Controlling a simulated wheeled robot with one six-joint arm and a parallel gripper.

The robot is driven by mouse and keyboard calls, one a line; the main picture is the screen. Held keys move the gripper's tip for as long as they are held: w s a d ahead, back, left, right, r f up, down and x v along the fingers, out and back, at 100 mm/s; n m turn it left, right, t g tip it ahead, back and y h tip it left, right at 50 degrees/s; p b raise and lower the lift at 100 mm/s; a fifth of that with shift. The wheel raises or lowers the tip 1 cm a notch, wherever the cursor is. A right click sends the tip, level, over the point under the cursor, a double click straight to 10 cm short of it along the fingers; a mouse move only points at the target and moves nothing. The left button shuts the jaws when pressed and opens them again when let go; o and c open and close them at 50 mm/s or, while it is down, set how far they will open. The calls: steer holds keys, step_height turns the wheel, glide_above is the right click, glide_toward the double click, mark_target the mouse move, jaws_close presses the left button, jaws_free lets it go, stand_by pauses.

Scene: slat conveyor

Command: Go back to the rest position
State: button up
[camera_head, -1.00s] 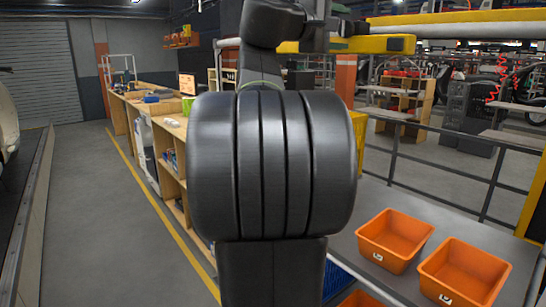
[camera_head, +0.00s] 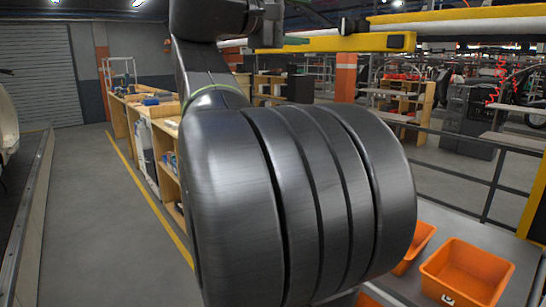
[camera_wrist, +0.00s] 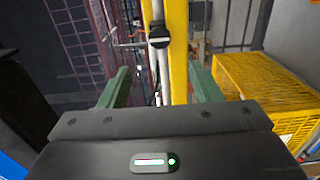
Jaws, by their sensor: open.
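In the wrist view my gripper (camera_wrist: 158,72) shows its two green fingers standing wide apart. No object is seen between them. Behind the fingers is a yellow post (camera_wrist: 178,45) with a black fitting on it. In the head view my dark arm fills the middle of the picture, bent upward.
An orange bin (camera_head: 466,272) sits on a grey surface at lower right; another orange bin (camera_head: 420,245) is partly hidden by my arm. A railing (camera_head: 490,190) runs behind. The wrist view shows a yellow crate (camera_wrist: 262,82) at right. The floor at left is clear.

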mark_target(344, 27)
steer(key=p+x, duration=0.1)
steer(key=x, duration=1.1)
steer(key=shift+w+d+r+p, duration=0.1)
steer(key=shift+w+d+p, duration=0.1)
steer(key=shift+d+p, duration=0.2)
steer(key=shift+a+r+n+p, duration=0.15)
steer(key=shift+n+p, duration=0.35)
steer(key=shift+n, duration=0.1)
steer(key=shift+s+a+r+n+p, duration=0.1)
steer(key=shift+s+a+n+p, duration=0.05)
steer(key=shift+n+p, duration=1.35)
steer(key=shift+n, duration=0.5)
steer(key=n+p, duration=0.2)
steer(key=n, duration=0.1)
steer(key=n+p, duration=0.5)
steer(key=n, duration=0.1)
steer(key=shift+n+p, duration=0.5)
steer(key=shift+n, duration=0.4)
steer(key=shift+f, duration=0.35)
